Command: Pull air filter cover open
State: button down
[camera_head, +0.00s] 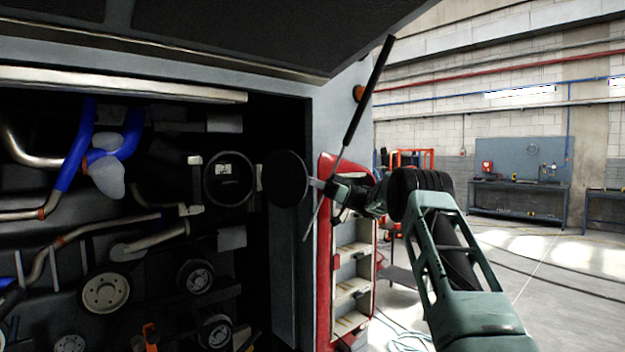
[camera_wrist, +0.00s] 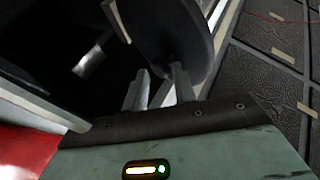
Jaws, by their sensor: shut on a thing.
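The air filter cover (camera_head: 287,179) is a round black disc at the right edge of the engine bay. It stands swung to the right, apart from the round filter housing (camera_head: 228,182), whose dark ring faces out. A small pale piece sits between the two. My gripper (camera_head: 317,184) is at the cover's right edge, shut on it. In the wrist view the cover (camera_wrist: 165,35) fills the upper middle, and the metal fingers of my gripper (camera_wrist: 160,86) reach its lower rim. The exact contact is partly hidden by the fingers.
Blue hoses (camera_head: 70,165), pipes and pulleys (camera_head: 105,292) fill the bay on the left. A raised hatch with a black strut (camera_head: 368,92) hangs above my arm. The floor at right is open.

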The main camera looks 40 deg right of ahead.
jog(key=shift+w+a+r, duration=0.45)
jog(key=shift+w, duration=0.05)
jog(key=c, duration=1.3)
grip_release()
jog(key=shift+w, duration=0.1)
jog(key=shift+c, duration=0.2)
jog(key=shift+o, duration=1)
jog(key=shift+w+f, duration=0.2)
jog(key=shift+w, duration=0.05)
jog(key=shift+s+r, duration=0.1)
jog(key=shift+c, duration=0.2)
jog(key=b+v, duration=0.6)
jog(key=v, duration=1.2)
jog(key=shift+f, duration=0.2)
